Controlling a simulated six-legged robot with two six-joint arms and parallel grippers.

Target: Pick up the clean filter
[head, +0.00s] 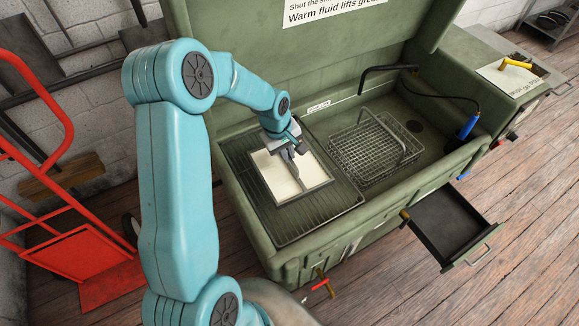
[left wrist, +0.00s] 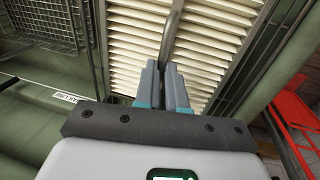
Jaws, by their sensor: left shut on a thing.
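The clean filter (head: 274,181) is a square cream panel in a grey frame, with a grey strap or handle across its middle. In the head view it is over the wire rack on the left side of the green washer; whether it touches the rack I cannot tell. In the left wrist view the filter (left wrist: 125,55) shows cream pleats. My left gripper (head: 291,150) points down at the filter's middle, shut on its grey handle. In the left wrist view its fingers (left wrist: 163,88) are close together on the handle. My right gripper is in neither view.
The wire rack (head: 335,212) lies in the green washer (head: 262,232), whose lid stands open behind. A wire basket (head: 372,150) is right of the filter. An open drawer (head: 450,222) juts out in front. A red hand truck (head: 85,262) stands left.

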